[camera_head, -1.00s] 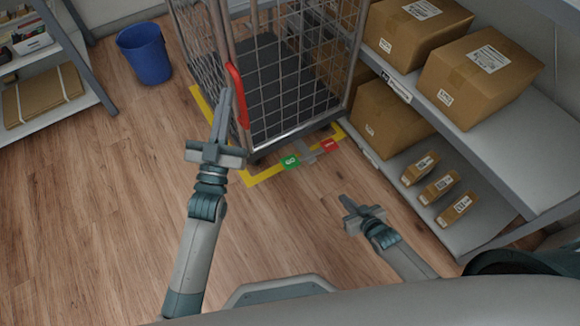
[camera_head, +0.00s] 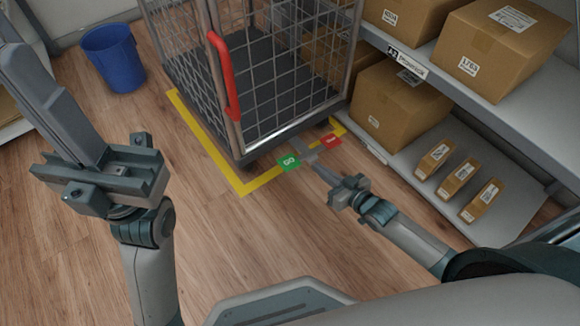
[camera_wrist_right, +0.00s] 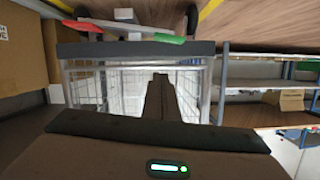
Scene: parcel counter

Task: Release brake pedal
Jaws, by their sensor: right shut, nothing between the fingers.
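The brake pedal is a bar low at the cart's near corner, with a green GO end (camera_head: 289,162) and a red end (camera_head: 330,141). In the upside-down right wrist view, the red end (camera_wrist_right: 84,25) and green end (camera_wrist_right: 170,39) show near the top. My right gripper (camera_head: 314,163) is shut and empty, its tips beside the pedal's middle in the head view. I cannot tell whether they touch it. My left gripper (camera_head: 45,100) is raised at the left, away from the pedal, its fingers seemingly together.
The wire roll cart (camera_head: 284,132) has a red handle (camera_head: 222,75) and stands inside yellow floor tape (camera_head: 213,148). A shelf (camera_head: 400,168) with cardboard boxes (camera_head: 395,108) borders the right side. A blue bin (camera_head: 113,58) stands at the back left. Wood floor is clear in front.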

